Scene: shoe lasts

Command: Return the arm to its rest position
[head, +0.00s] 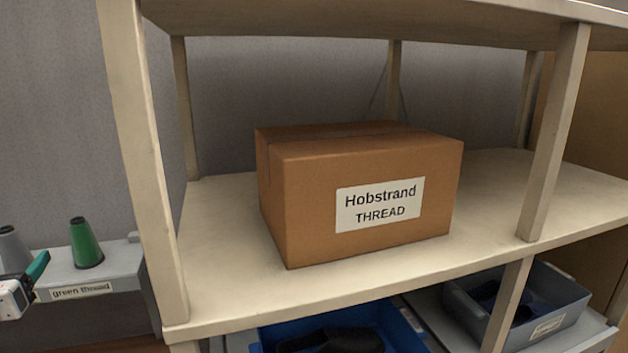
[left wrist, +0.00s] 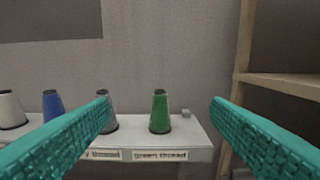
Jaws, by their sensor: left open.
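My left gripper (left wrist: 158,112) is open, with its two teal fingers spread wide and nothing between them in the left wrist view. In the head view only a small part of the left gripper (head: 36,272) shows at the left edge, in front of the small thread shelf. Beyond the fingers, a green thread cone (left wrist: 160,112) stands upright on that shelf, apart from both fingers. The green cone also shows in the head view (head: 86,243). My right gripper is in neither view.
A large shelf rack (head: 230,285) holds a closed cardboard box labelled Hobstrand THREAD (head: 345,165). A blue bin (head: 395,318) and a grey bin (head: 530,320) sit below. Grey (left wrist: 108,112), blue (left wrist: 52,105) and white (left wrist: 10,110) cones stand left of the green one. The rack's post (left wrist: 240,90) rises at right.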

